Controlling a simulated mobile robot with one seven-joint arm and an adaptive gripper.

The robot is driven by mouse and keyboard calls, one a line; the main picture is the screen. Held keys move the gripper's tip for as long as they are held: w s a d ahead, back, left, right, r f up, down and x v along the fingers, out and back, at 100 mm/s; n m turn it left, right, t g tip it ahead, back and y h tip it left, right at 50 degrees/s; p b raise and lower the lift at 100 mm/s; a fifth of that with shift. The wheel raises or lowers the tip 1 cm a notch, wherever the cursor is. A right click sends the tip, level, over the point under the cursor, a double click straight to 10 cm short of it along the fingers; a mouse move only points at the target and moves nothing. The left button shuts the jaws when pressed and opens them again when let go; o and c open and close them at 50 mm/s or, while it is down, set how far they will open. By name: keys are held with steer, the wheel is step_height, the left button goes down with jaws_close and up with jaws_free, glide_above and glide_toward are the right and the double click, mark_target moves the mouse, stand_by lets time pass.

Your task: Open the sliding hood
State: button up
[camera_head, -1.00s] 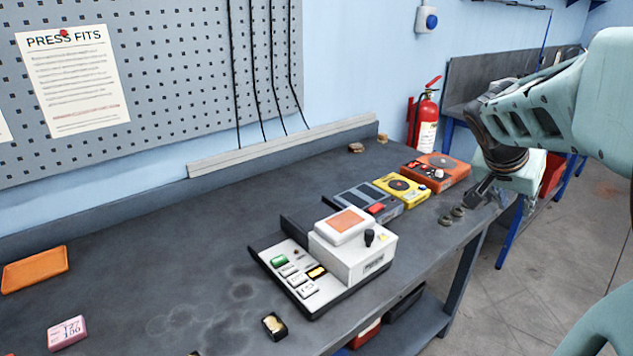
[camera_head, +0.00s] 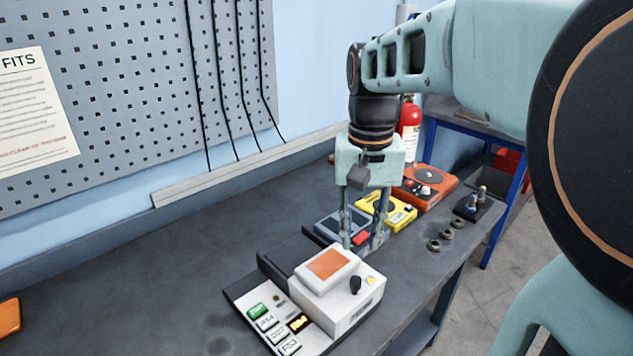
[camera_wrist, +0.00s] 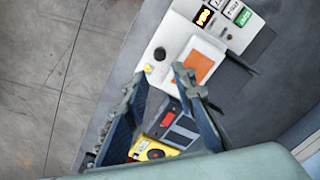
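The white hood (camera_head: 345,312) sits on a dark-edged base plate with keys (camera_head: 262,322) on the bench. It has a raised top with an orange panel (camera_head: 329,264) and a small black knob (camera_head: 355,284). It covers the right part of the base; the lit display and keys on the left are uncovered. In the wrist view the hood (camera_wrist: 180,42) and its knob (camera_wrist: 159,53) lie just ahead of the fingertips. My gripper (camera_head: 362,243) is open and empty, pointing down just behind the hood; its spread fingers also show in the wrist view (camera_wrist: 159,77). Contact cannot be told.
A grey device with a red key (camera_head: 340,224), a yellow device (camera_head: 402,215) and an orange device (camera_head: 432,180) stand in a row behind the hood. Small dark rings (camera_head: 447,234) lie near the bench's right edge.

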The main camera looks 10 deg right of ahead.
mark_target(356, 279)
step_height(356, 279, down, 11)
steer(key=shift+s+r+b, duration=0.1)
steer(key=shift+r+b, duration=0.1)
steer(key=shift+b, duration=0.15)
jaws_close()
stand_by(0.3)
